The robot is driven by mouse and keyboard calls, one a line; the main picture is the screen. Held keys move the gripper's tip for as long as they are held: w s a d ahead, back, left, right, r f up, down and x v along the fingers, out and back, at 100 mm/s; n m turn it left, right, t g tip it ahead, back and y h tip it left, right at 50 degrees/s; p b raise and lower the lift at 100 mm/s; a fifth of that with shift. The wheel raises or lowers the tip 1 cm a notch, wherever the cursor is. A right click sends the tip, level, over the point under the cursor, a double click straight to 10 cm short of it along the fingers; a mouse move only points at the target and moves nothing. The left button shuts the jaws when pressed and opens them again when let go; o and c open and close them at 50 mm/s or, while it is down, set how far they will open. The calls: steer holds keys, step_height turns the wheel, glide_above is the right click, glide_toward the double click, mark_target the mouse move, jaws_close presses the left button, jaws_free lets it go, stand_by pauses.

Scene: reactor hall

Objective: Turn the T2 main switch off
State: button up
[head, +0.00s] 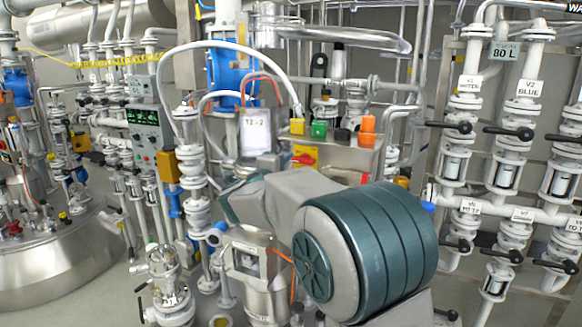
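A steel control box (345,158) stands in the middle of the head view. On its front face is a rotary switch with a red handle on a yellow plate (304,157), which looks like the main switch. The handle looks roughly level, but it is too small to tell its exact setting. A tag reading roughly T2-2 (256,131) hangs left of the box. My grey and teal arm fills the lower middle, in front of and below the box. My gripper does not show; its fingers are out of sight or hidden by the arm.
Yellow (297,126), green (319,129) and orange (367,126) parts stand on top of the box. A grey panel with buttons (146,128) is at left. White valve columns (510,140) with black handles stand at right. A steel vessel (50,265) is at lower left.

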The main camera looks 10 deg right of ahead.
steer(key=b+v, duration=0.2)
steer(key=v, duration=0.8)
steer(key=s+d+f+n+g+y, duration=0.3)
steer(key=s+f+n, duration=0.4)
steer(key=s, duration=0.3)
steer(key=s+d+f+n+g+y, duration=0.3)
steer(key=s+f+n+g, duration=0.2)
steer(key=s+f+n, duration=0.2)
steer(key=s+d+f+n+g+y, duration=0.3)
steer(key=s+f+n, duration=0.4)
steer(key=s+n, duration=0.3)
steer(key=s+g+y, duration=0.1)
steer(key=s, duration=0.3)
steer(key=shift+d+f+n, duration=0.25)
steer(key=shift+f+n, duration=0.05)
steer(key=shift+f, duration=0.05)
